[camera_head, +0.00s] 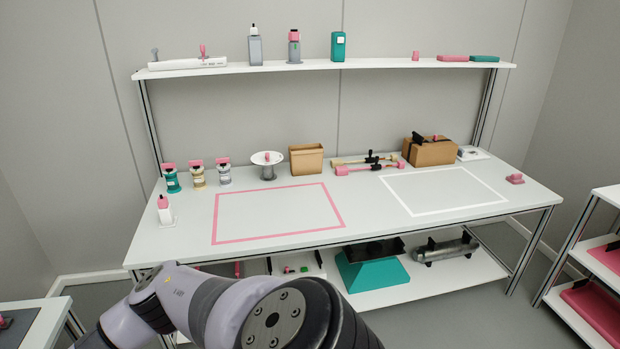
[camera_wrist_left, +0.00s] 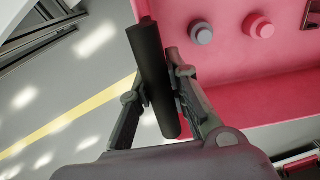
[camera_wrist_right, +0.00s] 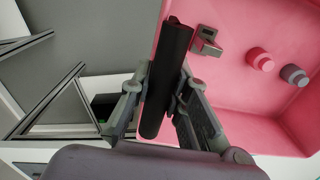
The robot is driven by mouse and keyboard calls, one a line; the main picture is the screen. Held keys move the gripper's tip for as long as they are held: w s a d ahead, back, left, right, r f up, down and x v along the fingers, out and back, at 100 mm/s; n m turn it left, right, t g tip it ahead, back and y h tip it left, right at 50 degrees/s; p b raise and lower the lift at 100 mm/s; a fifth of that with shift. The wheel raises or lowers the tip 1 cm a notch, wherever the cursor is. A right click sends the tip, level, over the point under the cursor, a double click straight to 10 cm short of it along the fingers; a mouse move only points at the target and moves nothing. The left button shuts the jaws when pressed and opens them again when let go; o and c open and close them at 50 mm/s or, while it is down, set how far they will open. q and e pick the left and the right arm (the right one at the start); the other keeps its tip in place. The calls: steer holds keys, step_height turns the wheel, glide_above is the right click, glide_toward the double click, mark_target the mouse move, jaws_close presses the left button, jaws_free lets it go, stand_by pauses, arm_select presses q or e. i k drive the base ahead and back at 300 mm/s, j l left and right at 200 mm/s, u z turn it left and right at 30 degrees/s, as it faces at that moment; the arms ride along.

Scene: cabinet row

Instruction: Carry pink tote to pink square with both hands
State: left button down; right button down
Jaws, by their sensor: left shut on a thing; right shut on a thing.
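The pink tote (camera_wrist_left: 235,70) shows in the left wrist view, with a grey and a pink round item inside. It also shows in the right wrist view (camera_wrist_right: 225,85), with a small metal bracket-like part near its wall. My left gripper (camera_wrist_left: 158,90) is shut on a black bar handle at the tote's side. My right gripper (camera_wrist_right: 158,98) is shut on a matching black handle at the other side. The pink square (camera_head: 278,238) is an empty outline on the left half of the table in the head view. The tote and both grippers are out of the head view.
The table (camera_head: 360,212) also bears a white square outline (camera_head: 443,210), empty. Bottles (camera_head: 198,178), a cardboard bin (camera_head: 306,160) and a cardboard box (camera_head: 430,151) stand along the back. A white bottle (camera_head: 165,211) stands left of the pink square. A shelf (camera_head: 385,63) runs above.

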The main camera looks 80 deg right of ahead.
mark_target(275, 209)
steer(key=z, duration=1.3)
steer(key=l+z, duration=0.1)
steer(key=z, duration=0.25)
steer(key=i+z, duration=0.15)
steer(key=z, duration=0.25)
steer(key=l+z, duration=0.1)
steer(key=z, duration=0.25)
steer(key=i, duration=0.05)
